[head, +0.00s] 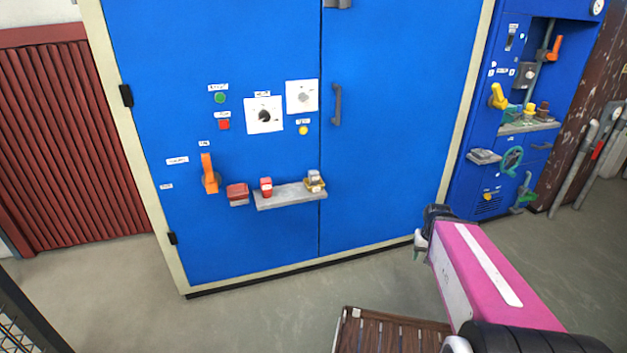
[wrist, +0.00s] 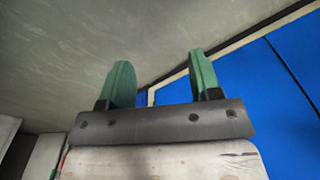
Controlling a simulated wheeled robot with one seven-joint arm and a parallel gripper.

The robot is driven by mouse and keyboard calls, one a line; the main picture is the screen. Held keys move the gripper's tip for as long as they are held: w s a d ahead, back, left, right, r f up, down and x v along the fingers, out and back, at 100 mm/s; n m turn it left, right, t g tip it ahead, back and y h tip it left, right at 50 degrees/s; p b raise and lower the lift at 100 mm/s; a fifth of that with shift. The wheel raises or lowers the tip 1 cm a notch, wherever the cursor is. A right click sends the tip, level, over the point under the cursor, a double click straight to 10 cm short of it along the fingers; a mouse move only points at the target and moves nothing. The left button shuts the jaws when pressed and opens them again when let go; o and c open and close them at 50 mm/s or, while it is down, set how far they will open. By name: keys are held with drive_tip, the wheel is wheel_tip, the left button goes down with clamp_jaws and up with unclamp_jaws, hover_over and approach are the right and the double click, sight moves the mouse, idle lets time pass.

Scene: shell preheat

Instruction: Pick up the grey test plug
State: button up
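On a small grey shelf (head: 288,197) on the blue cabinet's front sits a small item with a grey top and a yellowish lower part (head: 315,180). It may be the grey test plug, but it is too small to be sure. A red plug-like piece (head: 266,187) stands at the shelf's left end. My gripper (head: 418,246) is low in front of the cabinet, right of and below the shelf, well apart from it. In the wrist view its two green fingers (wrist: 161,82) are spread with nothing between them. The wrist view shows no plug.
The blue cabinet (head: 400,110) carries an orange lever (head: 209,174), a red box (head: 238,194), dials and a door handle (head: 336,104). A second blue panel (head: 480,190) with levers and a green wheel stands at right. A slatted wooden surface (head: 385,335) lies below. Open floor lies in front.

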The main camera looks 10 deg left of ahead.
drive_tip(key=shift+o, duration=0.5)
drive_tip(key=w+a+n+t, duration=0.1)
drive_tip(key=w+a+t, duration=0.2)
drive_tip(key=w+a, duration=0.3)
drive_tip(key=shift+w+a+t, duration=0.25)
drive_tip(key=shift+w+t, duration=0.15)
drive_tip(key=shift+w, duration=0.25)
drive_tip(key=n+t+y, duration=0.5)
drive_tip(key=t+y, duration=0.5)
drive_tip(key=t, duration=0.1)
approach(314, 172)
drive_tip(key=x, duration=1)
drive_tip(key=shift+w+a+f, duration=0.1)
drive_tip(key=shift+w, duration=0.15)
drive_tip(key=c, duration=1.1)
